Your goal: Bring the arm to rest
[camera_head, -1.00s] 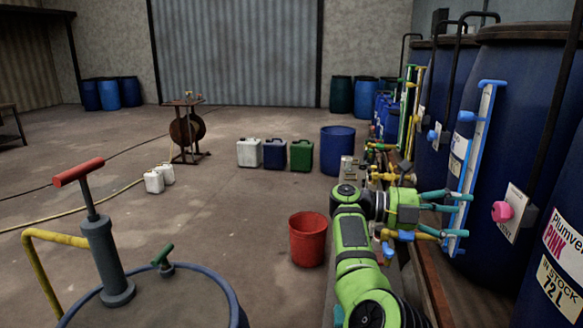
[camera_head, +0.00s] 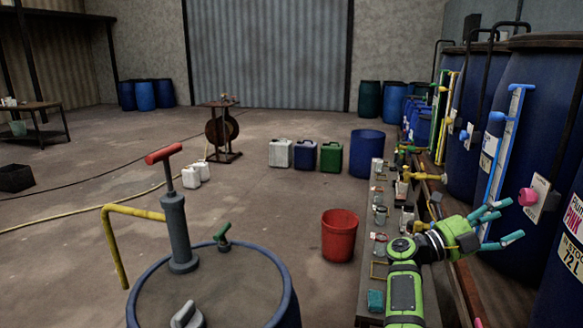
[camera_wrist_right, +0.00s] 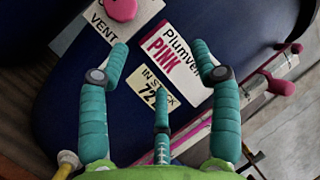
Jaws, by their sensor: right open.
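My right arm reaches in from the lower right of the head view, green with teal fingers. My right gripper (camera_head: 508,221) is open and empty, its fingers spread toward the dark blue vats on the right. In the right wrist view the gripper (camera_wrist_right: 160,62) shows three teal fingers apart, with nothing between them. Beyond them is the blue vat (camera_wrist_right: 65,100) with its Plumvern Pink label (camera_wrist_right: 178,60) and a stock label reading 72. I cannot tell the exact gap to the vat. My left gripper is not in view.
A pink knob (camera_head: 527,197) and a blue-framed sight gauge (camera_head: 509,130) are near the right gripper. A bench (camera_head: 371,270) with small items runs beside the arm. A red bucket (camera_head: 339,236) and a drum (camera_head: 150,300) with a hand pump stand left. The middle floor is open.

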